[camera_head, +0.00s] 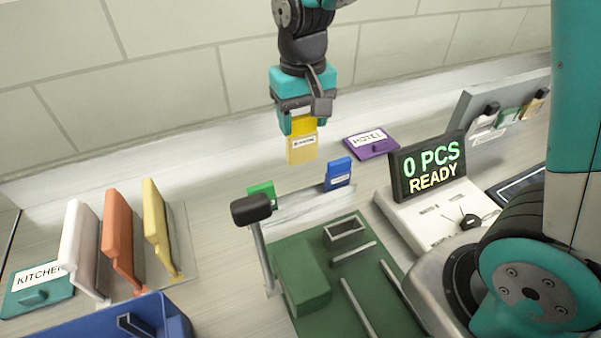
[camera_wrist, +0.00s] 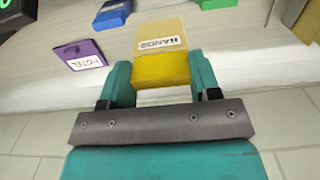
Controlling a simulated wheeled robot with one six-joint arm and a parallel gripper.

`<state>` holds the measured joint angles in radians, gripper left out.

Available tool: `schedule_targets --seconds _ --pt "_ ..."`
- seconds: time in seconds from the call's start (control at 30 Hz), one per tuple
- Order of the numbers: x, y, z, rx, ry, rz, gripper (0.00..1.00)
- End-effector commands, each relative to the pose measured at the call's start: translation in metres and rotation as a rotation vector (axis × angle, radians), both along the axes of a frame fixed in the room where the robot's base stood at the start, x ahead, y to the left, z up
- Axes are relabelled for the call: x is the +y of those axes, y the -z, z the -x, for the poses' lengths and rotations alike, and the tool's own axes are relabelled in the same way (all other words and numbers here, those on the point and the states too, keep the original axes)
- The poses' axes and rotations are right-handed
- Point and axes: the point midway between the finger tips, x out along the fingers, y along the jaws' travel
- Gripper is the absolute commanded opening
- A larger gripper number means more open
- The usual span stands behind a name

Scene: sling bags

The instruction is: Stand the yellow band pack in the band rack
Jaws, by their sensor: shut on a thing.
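The yellow band pack (camera_head: 302,149) hangs upright below my gripper (camera_head: 300,122), with its label facing the head camera. My gripper is shut on its top end and holds it above the counter. In the wrist view, the pack (camera_wrist: 160,40) sits between the teal fingers (camera_wrist: 160,85). A low pale rack (camera_head: 305,207), which seems to be the band rack, stands nearer the head camera. A blue pack (camera_head: 339,173) stands at its right end and a green pack (camera_head: 262,190) at its left. The space between them looks empty. The yellow pack is apart from the rack.
A black-headed post (camera_head: 252,210) rises near the rack's left end. A purple HOTEL card (camera_head: 370,142) lies to the right. A green fixture (camera_head: 345,280) is in front of the rack. A display (camera_head: 428,168) reads "0 PCS READY". Upright coloured panels (camera_head: 118,240) stand at left.

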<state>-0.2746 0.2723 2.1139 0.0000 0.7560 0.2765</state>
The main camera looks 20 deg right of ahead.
Motion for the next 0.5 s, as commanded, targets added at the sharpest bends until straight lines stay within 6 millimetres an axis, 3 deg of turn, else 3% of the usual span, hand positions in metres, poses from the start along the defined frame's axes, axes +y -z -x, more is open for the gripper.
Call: schedule_targets --seconds 0.2,0.33,0.5 --pt "0.001 0.061 0.001 0.007 -0.002 0.002 0.30" --pt "0.001 0.085 0.001 0.004 -0.002 0.001 0.30" --pt "0.001 0.099 0.000 0.001 -0.002 0.000 0.30"
